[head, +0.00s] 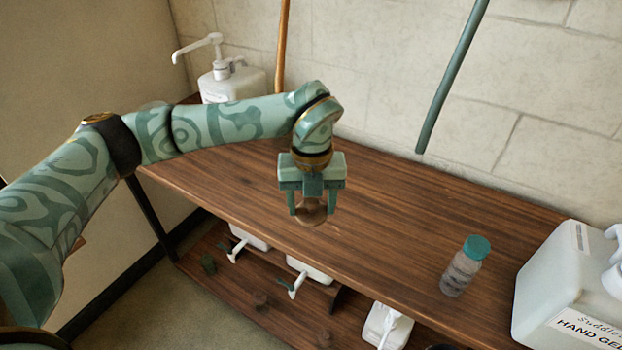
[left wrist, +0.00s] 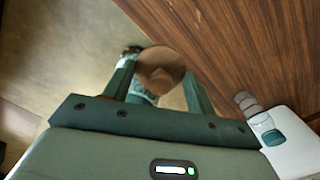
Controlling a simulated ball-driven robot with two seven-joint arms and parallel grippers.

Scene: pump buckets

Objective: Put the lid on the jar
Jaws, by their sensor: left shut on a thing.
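My left gripper (head: 311,213) is shut on a round brown thing, which looks like the lid (head: 312,211). It is above the wooden bench top, near its front edge. In the left wrist view the lid (left wrist: 160,68) sits between the two fingers. I cannot make out a jar for certain. A clear bottle with a teal cap (head: 465,266) stands upright on the bench to the right, apart from the gripper. It also shows in the left wrist view (left wrist: 262,122). My right gripper is not in view.
The wooden bench (head: 405,215) has free room around its middle. A white hand gel container (head: 565,285) stands at the right end, and a white pump bucket (head: 222,84) at the back left. A teal pole (head: 452,80) hangs before the wall.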

